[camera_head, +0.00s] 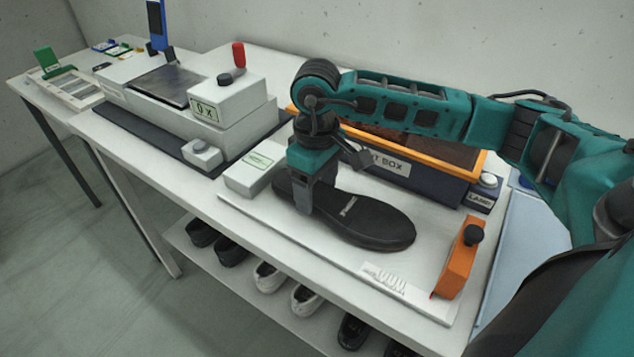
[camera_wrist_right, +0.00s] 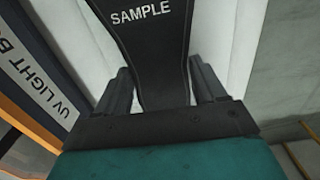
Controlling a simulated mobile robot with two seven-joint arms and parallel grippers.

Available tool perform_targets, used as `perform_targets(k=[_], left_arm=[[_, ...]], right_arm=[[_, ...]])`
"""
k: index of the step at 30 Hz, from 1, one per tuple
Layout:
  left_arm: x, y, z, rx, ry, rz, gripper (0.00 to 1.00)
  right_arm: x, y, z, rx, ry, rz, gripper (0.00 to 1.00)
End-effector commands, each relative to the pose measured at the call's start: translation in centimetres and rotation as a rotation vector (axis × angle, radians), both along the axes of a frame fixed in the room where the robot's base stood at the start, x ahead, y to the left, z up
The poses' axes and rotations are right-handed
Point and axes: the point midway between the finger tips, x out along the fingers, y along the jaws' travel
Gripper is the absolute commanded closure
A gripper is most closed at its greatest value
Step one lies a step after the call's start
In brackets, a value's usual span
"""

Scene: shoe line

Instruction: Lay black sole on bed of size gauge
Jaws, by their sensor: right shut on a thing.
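The black sole (camera_head: 372,222) lies lengthwise over the white bed of the size gauge (camera_head: 428,268), its broad end toward the orange slider. My right gripper (camera_head: 312,203) is shut on the sole near its narrow end, close to the white end block (camera_head: 256,170). In the right wrist view the sole (camera_wrist_right: 155,50), marked SAMPLE, is between the two fingers (camera_wrist_right: 160,88). The sole looks level and very low; I cannot tell whether it touches the bed. The orange slider (camera_head: 459,258) with a black knob stands apart from the sole's tip. My left gripper is out of view.
The UV light box (camera_head: 440,178) with an orange rim stands close behind the gauge, with a small lamp button box (camera_head: 482,194) beside it. A press-like device (camera_head: 236,100) with a red lever stands left. Shoes sit on the shelf (camera_head: 240,262) below.

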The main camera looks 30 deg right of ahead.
Motion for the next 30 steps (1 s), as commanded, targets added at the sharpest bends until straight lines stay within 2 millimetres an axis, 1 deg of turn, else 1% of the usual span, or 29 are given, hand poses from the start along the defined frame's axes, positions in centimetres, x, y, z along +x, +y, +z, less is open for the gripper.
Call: perform_targets(k=[1,3,11,12,21,27,30], left_arm=[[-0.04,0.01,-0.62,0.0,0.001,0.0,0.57],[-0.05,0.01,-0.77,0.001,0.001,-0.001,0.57],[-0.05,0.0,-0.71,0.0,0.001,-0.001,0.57],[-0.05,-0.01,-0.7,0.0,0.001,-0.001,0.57],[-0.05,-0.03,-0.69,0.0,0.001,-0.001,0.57],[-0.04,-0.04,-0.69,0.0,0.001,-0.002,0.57],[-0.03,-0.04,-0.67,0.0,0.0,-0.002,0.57]], right_arm=[[0.05,-0.02,-0.51,0.0,-0.002,-0.001,0.69],[0.05,-0.02,-0.64,0.0,-0.002,-0.001,0.69],[0.05,-0.03,-0.58,0.0,-0.002,-0.001,0.69],[0.05,-0.03,-0.57,0.0,-0.002,-0.001,0.29],[0.03,-0.03,-0.6,-0.001,-0.001,-0.001,0.0],[0.0,-0.03,-0.66,0.0,0.0,-0.001,0.0],[0.05,-0.02,-0.29,-0.001,-0.001,-0.001,0.0]])
